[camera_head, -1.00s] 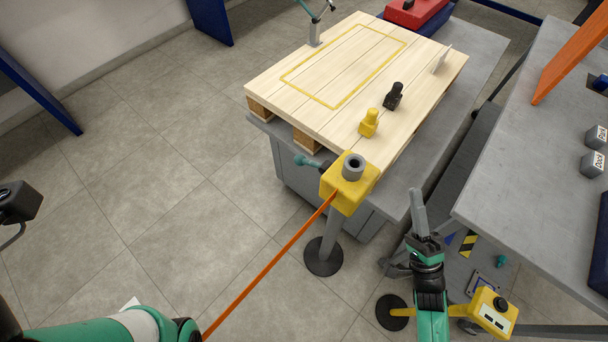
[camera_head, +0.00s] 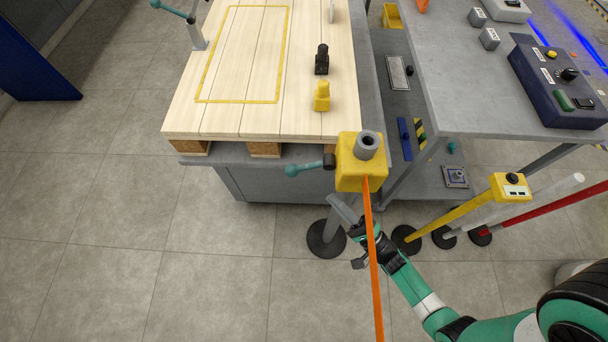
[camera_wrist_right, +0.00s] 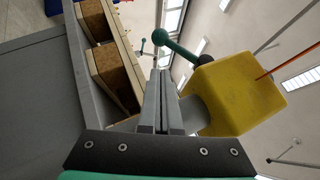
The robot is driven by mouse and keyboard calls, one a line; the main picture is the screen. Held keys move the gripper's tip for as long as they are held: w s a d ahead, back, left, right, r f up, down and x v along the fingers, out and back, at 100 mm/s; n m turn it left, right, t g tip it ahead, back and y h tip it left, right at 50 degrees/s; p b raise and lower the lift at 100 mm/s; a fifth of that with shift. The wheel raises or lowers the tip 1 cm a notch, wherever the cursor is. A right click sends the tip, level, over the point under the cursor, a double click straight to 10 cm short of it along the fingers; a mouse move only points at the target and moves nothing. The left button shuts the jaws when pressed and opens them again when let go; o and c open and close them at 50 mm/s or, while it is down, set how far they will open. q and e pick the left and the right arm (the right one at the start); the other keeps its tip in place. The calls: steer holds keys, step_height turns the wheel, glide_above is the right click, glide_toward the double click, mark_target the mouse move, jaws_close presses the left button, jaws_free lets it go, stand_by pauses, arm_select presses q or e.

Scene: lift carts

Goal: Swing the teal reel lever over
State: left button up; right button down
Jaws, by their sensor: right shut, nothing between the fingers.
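The teal reel lever (camera_head: 305,167) sticks out to the left from the yellow reel housing (camera_head: 352,178), which stands on a grey post. In the right wrist view the lever (camera_wrist_right: 176,47) shows beyond the fingertips, its black hub against the yellow housing (camera_wrist_right: 237,93). My right gripper (camera_head: 341,208) is just below the housing by the post; it is shut and empty, and its fingers (camera_wrist_right: 160,76) point up toward the lever. Touching cannot be told, but a gap seems to remain. My left gripper is not in view.
An orange strap (camera_head: 373,255) runs from the housing past my right wrist. A wooden pallet deck (camera_head: 230,122) lies on the grey cart behind, with another teal-handled lever (camera_head: 172,10) at its far left corner. A yellow box (camera_head: 510,187) stands right.

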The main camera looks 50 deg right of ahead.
mark_target(307, 166)
arm_select(q)
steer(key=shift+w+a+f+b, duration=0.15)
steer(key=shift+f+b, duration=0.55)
steer(key=shift+b, duration=0.05)
arm_select(e)
steer(key=x, duration=0.9)
steer(key=shift+w+a, duration=0.2)
steer(key=shift+w, duration=0.15)
